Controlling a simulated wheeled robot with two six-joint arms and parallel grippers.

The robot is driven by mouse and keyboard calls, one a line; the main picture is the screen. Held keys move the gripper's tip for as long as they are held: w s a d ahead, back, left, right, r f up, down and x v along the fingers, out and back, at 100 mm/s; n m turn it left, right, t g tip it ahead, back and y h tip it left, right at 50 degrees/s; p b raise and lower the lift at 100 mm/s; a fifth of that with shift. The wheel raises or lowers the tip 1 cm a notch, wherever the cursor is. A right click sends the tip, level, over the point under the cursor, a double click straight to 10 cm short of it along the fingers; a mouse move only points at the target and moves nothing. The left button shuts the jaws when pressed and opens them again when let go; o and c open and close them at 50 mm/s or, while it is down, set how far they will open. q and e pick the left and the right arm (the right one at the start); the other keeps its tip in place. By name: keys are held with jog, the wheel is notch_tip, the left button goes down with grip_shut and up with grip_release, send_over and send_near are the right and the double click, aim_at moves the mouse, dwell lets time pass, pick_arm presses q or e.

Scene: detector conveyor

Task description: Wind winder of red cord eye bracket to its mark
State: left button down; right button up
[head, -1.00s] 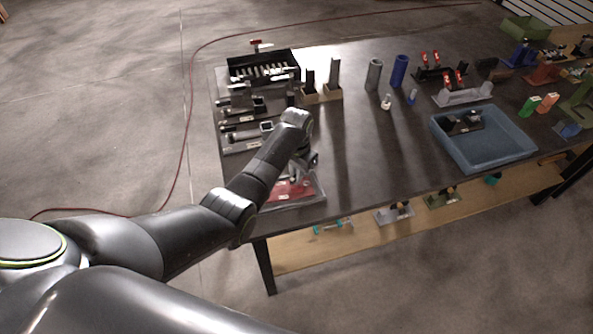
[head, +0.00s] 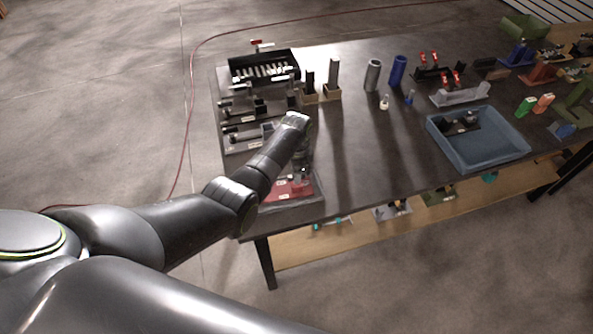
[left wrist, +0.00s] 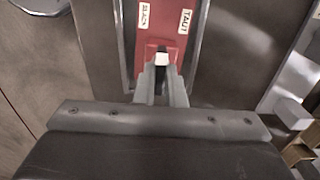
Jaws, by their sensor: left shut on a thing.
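The red cord eye bracket (head: 288,190) lies on a grey base at the table's near left corner. In the left wrist view the red bracket (left wrist: 143,33) shows two white labels: SLACK (left wrist: 144,17) on the left and TAUT (left wrist: 185,21) on the right. My left gripper (head: 301,173) is low over the bracket. In the left wrist view its fingers (left wrist: 162,72) are close together, shut on the winder (left wrist: 162,58), whose pale top shows between the tips. The winder's pointer and mark are hidden or too small to tell. My right gripper is not in view.
A blue tray (head: 478,163) with a dark part stands to the right. A black rack (head: 264,82) and several dark fixtures are behind the bracket. Grey (head: 373,75) and blue (head: 398,71) cylinders stand at the back. The tabletop between bracket and tray is clear.

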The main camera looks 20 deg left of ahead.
pick_arm(q)
jog(key=shift+m, duration=0.3)
jog(key=c, duration=1.5)
grip_release()
jog(key=shift+r, duration=0.2)
notch_tip(320, 180, up, 17)
jog(key=shift+b, duration=0.3)
